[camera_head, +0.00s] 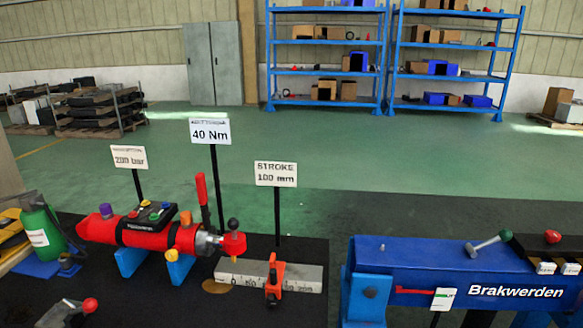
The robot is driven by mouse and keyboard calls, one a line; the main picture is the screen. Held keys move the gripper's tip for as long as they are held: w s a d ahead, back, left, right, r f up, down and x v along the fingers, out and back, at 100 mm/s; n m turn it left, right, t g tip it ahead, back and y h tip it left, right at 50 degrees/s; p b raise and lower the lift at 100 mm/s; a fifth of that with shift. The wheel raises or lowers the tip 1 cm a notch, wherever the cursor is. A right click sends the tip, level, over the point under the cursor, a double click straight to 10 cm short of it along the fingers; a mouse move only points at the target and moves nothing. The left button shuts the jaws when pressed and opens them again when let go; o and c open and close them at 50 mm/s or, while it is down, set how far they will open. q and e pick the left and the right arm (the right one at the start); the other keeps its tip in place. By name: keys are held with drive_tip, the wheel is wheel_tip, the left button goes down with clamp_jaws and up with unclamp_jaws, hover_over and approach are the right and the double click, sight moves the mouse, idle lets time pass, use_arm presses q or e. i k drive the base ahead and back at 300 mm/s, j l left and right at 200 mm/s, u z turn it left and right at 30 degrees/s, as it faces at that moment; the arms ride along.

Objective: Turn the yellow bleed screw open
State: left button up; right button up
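A red hydraulic cylinder (150,232) lies across blue supports on the dark bench at the left. A black block (148,222) with several small coloured caps sits on top of it, and one cap looks yellow (154,216). I cannot tell for sure which cap is the bleed screw, nor how far it is turned. A purple cap (105,210) and an orange cap (186,218) stand on the cylinder body. Neither of my grippers shows in the head view.
A red-handled lever (202,190) and signs on posts rise behind the cylinder. A green bottle (42,228) stands at left. A grey scale bar (300,277) with an orange clamp (274,280) lies at right. A blue Brakwerden beam (400,260) stands further right.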

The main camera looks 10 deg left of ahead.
sight(172, 255)
drive_tip(key=u, duration=1.25)
